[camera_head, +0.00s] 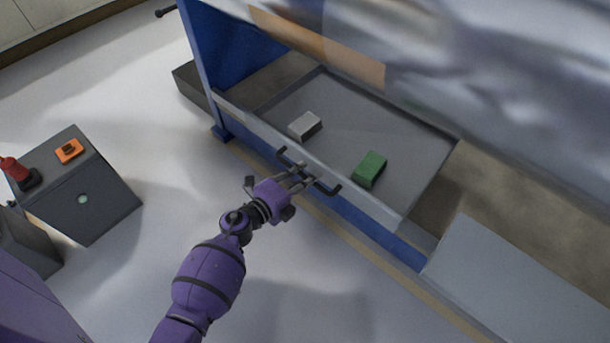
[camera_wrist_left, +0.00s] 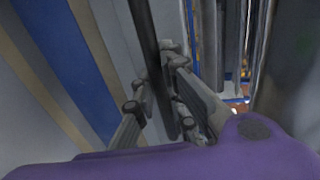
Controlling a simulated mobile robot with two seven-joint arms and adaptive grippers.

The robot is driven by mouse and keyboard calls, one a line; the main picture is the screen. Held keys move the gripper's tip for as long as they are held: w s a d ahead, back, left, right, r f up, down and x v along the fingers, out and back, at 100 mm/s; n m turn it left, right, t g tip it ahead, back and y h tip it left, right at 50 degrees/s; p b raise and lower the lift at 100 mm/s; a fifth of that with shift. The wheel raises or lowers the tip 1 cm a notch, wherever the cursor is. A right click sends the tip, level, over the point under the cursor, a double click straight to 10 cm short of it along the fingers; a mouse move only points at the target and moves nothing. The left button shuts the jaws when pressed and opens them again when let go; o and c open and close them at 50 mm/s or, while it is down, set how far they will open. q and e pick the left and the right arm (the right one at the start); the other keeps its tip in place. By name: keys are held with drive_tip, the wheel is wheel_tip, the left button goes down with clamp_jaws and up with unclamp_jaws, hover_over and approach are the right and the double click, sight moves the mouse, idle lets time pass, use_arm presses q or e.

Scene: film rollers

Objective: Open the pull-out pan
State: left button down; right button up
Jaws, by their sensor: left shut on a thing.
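The pull-out pan (camera_head: 345,130) is a shallow grey tray under the large machine, seen in the head view. Its inside shows, with a light grey block (camera_head: 305,126) and a green block (camera_head: 369,169) lying in it. A dark bar handle (camera_head: 325,188) runs along the pan's front wall. My left gripper (camera_head: 300,176) is at the middle of this handle, shut on it. In the left wrist view the dark handle bar (camera_wrist_left: 152,40) passes between the fingers of my left gripper (camera_wrist_left: 172,90). My right gripper is in neither view.
A grey cabinet (camera_head: 85,195) stands at the left, with an orange item (camera_head: 69,151) and a red-topped tool (camera_head: 15,170) on it. The machine's blue post (camera_head: 205,70) rises left of the pan. A grey panel (camera_head: 510,285) lies at lower right. The floor before the pan is clear.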

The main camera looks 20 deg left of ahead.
use_arm(q)
drive_tip(key=f+p+v, duration=0.1)
drive_tip(key=f+v, duration=0.1)
drive_tip(key=v, duration=1)
drive_tip(key=s+f+v, duration=0.1)
drive_tip(key=f+v, duration=0.2)
drive_tip(key=v, duration=0.9)
drive_tip(key=shift+s+a+p, duration=0.25)
drive_tip(key=shift+s+p, duration=0.15)
drive_tip(key=c, duration=1.8)
unclamp_jaws()
drive_tip(key=shift+o, duration=0.2)
drive_tip(key=v, duration=1.2)
drive_tip(key=shift+f, duration=0.1)
